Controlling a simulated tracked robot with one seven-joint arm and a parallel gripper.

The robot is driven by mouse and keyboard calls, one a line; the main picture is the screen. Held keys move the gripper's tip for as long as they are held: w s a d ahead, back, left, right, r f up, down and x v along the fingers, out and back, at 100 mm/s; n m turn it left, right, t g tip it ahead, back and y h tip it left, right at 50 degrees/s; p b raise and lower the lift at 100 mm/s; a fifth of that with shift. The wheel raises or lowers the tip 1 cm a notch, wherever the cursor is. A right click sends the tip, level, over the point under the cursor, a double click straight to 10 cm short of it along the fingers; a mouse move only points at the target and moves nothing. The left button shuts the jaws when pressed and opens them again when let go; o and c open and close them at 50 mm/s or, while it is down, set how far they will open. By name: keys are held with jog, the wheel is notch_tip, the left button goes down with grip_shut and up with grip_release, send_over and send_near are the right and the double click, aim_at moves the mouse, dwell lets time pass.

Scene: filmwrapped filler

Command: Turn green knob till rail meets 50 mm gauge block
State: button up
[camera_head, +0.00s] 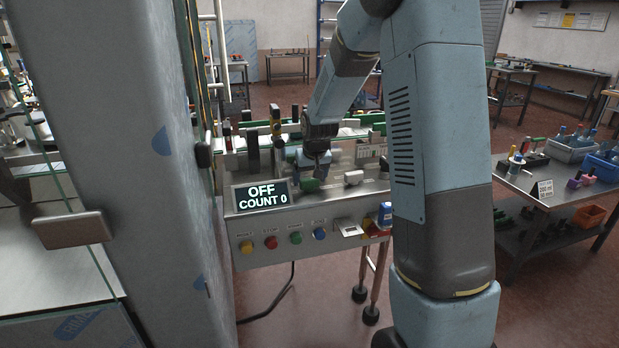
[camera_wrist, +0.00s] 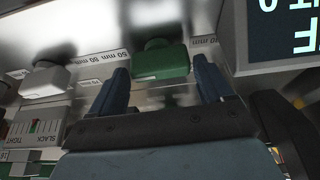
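The green knob (camera_head: 309,185) sits on the front of the steel machine, below my gripper (camera_head: 317,166). In the wrist view the green knob (camera_wrist: 162,63) lies between the two fingers of my gripper (camera_wrist: 160,70). The fingers are open, with a narrow gap visible on each side of the knob. A label strip (camera_wrist: 105,57) with 50 mm and 80 mm markings runs beside the knob, upside down. Green rail parts (camera_head: 367,118) show on top of the machine, partly behind my arm. I cannot make out a gauge block against the rail.
A display (camera_head: 262,195) reads OFF, COUNT 0. Coloured buttons (camera_head: 295,238) line the panel below. A white knob (camera_wrist: 45,80) and a SLACK/TIGHT indicator (camera_wrist: 35,128) are nearby. A side table (camera_head: 560,195) holds small blocks and bins.

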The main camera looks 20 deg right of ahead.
jog(key=shift+o, duration=1)
jog(key=shift+r, duration=0.1)
jog(key=v, duration=1.3)
jog(key=shift+s+r, duration=0.15)
jog(key=s+r, duration=0.3)
jog(key=s, duration=1.2)
jog(key=s+r+t, duration=0.1)
jog(key=s+r, duration=0.3)
jog(key=s, duration=1.2)
jog(key=shift+s, duration=0.3)
